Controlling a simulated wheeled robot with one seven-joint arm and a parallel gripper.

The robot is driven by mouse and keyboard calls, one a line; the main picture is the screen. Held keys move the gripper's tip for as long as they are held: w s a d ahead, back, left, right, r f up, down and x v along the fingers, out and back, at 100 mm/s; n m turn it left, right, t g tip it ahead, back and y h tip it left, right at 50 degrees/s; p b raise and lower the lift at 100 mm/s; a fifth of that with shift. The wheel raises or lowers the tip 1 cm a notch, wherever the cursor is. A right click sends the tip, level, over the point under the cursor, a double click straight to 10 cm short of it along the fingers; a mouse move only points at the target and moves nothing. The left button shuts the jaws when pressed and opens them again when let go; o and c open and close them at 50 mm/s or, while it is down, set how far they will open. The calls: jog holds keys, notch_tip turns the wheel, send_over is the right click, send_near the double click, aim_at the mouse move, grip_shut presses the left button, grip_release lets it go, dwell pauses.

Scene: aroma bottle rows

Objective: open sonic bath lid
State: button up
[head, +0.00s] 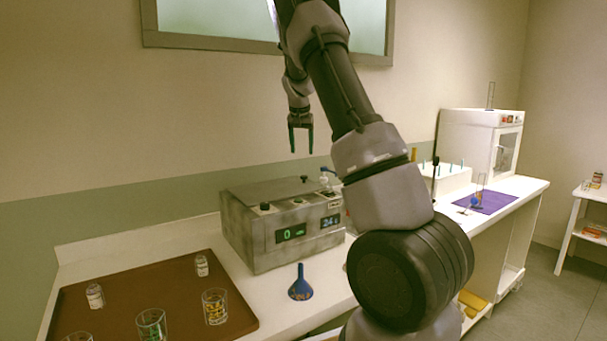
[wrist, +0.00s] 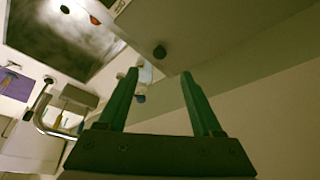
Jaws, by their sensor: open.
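The sonic bath (head: 262,237) is a scuffed grey metal box with green and blue displays, standing on the counter. Its lid (head: 278,190) lies flat on top and looks shut, with a small dark knob (head: 304,178) towards the back. My gripper (head: 300,140) hangs above the bath with fingers down, open and empty, clear of the lid. In the wrist view my two green fingers (wrist: 160,76) are apart. A dark round knob (wrist: 160,52) on a grey flat surface shows just beyond their tips; the fingers do not visibly touch it.
A blue funnel (head: 301,286) stands in front of the bath. A brown tray (head: 150,290) with glass beakers and small jars lies to the left. To the right are a purple mat (head: 492,203) and a white balance cabinet (head: 470,140). The wall stands close behind the bath.

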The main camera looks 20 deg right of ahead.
aim_at(303, 177)
jog(key=x, duration=1.2)
jog(key=shift+w+d, duration=0.2)
jog(key=shift+w, duration=0.25)
jog(key=shift+r, duration=0.1)
grip_shut()
dwell(0.7)
